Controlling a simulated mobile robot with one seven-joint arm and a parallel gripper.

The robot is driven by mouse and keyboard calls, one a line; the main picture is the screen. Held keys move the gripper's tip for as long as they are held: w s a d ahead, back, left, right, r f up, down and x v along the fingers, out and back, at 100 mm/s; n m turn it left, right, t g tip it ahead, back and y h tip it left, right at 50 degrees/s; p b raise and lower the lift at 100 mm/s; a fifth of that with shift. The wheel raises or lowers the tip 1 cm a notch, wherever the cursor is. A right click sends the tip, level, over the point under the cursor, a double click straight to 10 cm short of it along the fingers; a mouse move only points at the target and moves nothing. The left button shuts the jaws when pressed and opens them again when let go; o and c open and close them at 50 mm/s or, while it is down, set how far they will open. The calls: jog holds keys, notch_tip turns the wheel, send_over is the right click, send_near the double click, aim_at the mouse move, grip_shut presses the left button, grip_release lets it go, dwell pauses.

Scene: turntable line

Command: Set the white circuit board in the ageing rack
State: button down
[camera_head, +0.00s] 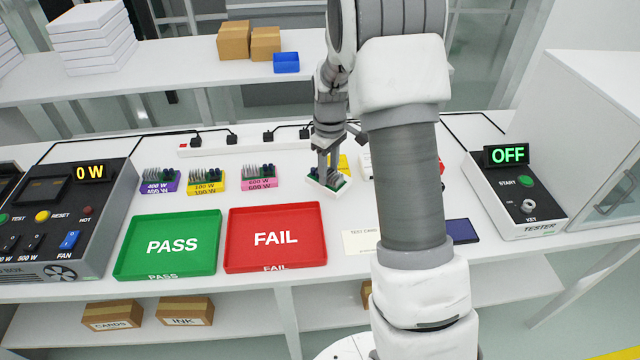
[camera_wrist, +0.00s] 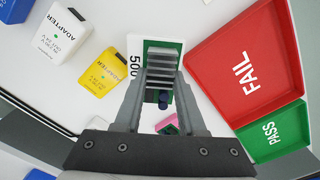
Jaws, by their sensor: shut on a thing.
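The white circuit board (camera_head: 316,183) has a white base, a green top and grey heat-sink fins. In the wrist view the white board (camera_wrist: 136,68) shows the label 500. My gripper (camera_head: 328,168) is shut on its fins from above, and one finger of the gripper (camera_wrist: 161,88) lies on each side of them in the wrist view. The board is at or just above the white bench; I cannot tell whether it touches. It sits turned at an angle. No rack is labelled as an ageing rack; a cabinet with a glass door (camera_head: 612,188) stands at the far right.
Purple (camera_head: 160,186), yellow (camera_head: 206,187) and pink (camera_head: 259,183) boards stand left of my gripper. A green PASS tray (camera_head: 128,262) and red FAIL tray (camera_head: 315,217) lie in front. A yellow adapter (camera_wrist: 98,76) is close by. The tester (camera_head: 500,203) reads OFF.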

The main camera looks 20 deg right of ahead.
jog(key=shift+w+a+f, duration=0.4)
jog(key=shift+a+f, duration=0.1)
jog(key=shift+a, duration=0.15)
jog(key=shift+f, duration=1.95)
jog(key=shift+f+b, duration=0.15)
jog(key=shift+b, duration=0.2)
jog(key=c, duration=0.8)
grip_release()
jog(key=shift+o, duration=0.2)
